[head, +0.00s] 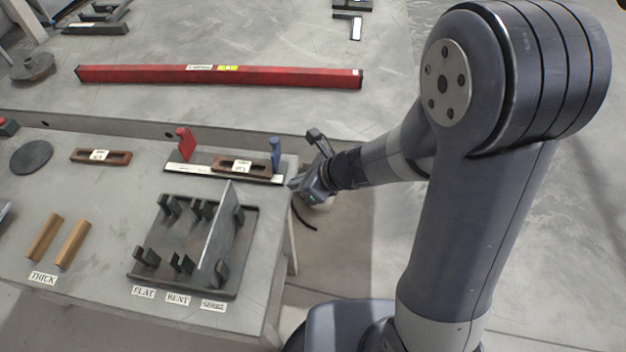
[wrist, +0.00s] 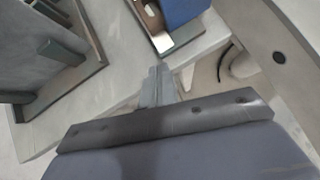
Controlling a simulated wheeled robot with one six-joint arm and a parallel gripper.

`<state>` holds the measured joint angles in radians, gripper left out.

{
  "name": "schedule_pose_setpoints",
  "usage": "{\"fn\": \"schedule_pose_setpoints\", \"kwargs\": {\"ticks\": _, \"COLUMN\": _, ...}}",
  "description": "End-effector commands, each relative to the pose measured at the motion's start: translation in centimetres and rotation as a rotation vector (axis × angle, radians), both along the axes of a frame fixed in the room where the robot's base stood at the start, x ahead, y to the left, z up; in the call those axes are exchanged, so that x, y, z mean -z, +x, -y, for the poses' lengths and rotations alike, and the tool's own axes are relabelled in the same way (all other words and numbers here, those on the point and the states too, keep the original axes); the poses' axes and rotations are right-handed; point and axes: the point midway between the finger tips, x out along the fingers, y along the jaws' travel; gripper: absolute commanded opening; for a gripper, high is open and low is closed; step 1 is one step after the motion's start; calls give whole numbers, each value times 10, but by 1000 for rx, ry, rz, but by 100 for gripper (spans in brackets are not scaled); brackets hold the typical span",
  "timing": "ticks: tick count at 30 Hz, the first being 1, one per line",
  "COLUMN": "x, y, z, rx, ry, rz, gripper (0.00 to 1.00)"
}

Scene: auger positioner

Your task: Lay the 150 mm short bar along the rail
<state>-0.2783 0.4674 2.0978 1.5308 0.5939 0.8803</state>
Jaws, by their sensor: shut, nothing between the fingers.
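Two brown slotted bars with small white labels are in the head view; I cannot read the labels well enough to tell which is 150 mm. One bar (head: 84,156) lies alone on the bench at the left. The other bar (head: 260,168) lies along a pale rail (head: 182,168), beside the blue post. The rail has a red post (head: 184,142) and a blue post (head: 276,152). My gripper (head: 300,188) is right of the rail's right end, by the bench edge. In the wrist view its fingers (wrist: 157,86) are together and empty, apart from the rail (wrist: 184,42).
A dark rack (head: 140,272) with upright holders and a tall plate stands in front of the rail. Two wooden strips (head: 60,240) lie at the left by a THICK label. A long red beam (head: 150,74) lies behind the bench. A dark disc (head: 31,157) sits far left.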

Motion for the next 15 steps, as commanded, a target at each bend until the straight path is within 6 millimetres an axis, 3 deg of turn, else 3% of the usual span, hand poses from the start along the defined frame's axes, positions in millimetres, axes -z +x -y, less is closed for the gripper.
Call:
{"fn": "schedule_pose_setpoints", "kwargs": {"ticks": 1, "x": 10, "y": 1, "z": -7, "rx": -4, "ry": -2, "rz": -2, "gripper": 0}}
{"fn": "schedule_pose_setpoints", "kwargs": {"ticks": 7, "x": 2, "y": 12, "z": -32, "rx": -4, "ry": 0, "rz": 1, "gripper": 0}}
{"fn": "schedule_pose_setpoints", "kwargs": {"ticks": 15, "x": 3, "y": 16, "z": -41, "rx": -1, "ry": -1, "rz": 1, "gripper": 0}}
